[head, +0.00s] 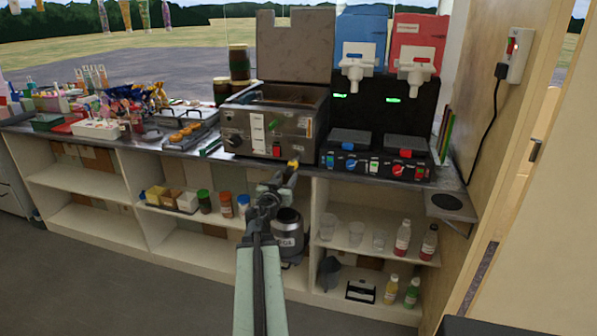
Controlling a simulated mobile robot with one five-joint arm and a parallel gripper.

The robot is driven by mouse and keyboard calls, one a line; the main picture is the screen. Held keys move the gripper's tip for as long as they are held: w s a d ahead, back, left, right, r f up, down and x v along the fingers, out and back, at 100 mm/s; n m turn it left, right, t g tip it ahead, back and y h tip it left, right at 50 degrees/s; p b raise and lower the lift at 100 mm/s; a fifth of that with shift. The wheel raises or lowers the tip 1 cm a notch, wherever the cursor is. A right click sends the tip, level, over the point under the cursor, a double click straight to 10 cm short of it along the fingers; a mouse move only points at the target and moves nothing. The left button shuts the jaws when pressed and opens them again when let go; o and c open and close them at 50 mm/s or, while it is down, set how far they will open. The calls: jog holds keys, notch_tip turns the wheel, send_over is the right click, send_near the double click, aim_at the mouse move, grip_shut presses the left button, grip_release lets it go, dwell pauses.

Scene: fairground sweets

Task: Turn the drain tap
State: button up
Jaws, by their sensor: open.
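A metal fryer (235,128) with its lid raised stands on the counter. A small yellow piece (293,163) shows at its lower front right, likely the drain tap's handle; the tap's body is hard to make out. My gripper (279,181) is open just below and in front of the yellow piece. I cannot tell whether it touches it. A metal can (289,222) stands on the shelf below, partly hidden by my arm.
A slush machine (375,120) with blue and red tanks stands right of the fryer. A tray of fried food (190,132) and sweets lie to the left. Shelves below hold jars, cups and bottles (403,238). The floor (110,275) at front left is clear.

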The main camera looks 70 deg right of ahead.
aim_at(287, 172)
jog(key=d, duration=0.4)
jog(key=shift+w, duration=0.1)
jog(key=shift+w+d, duration=0.2)
jog(key=shift+d, duration=0.15)
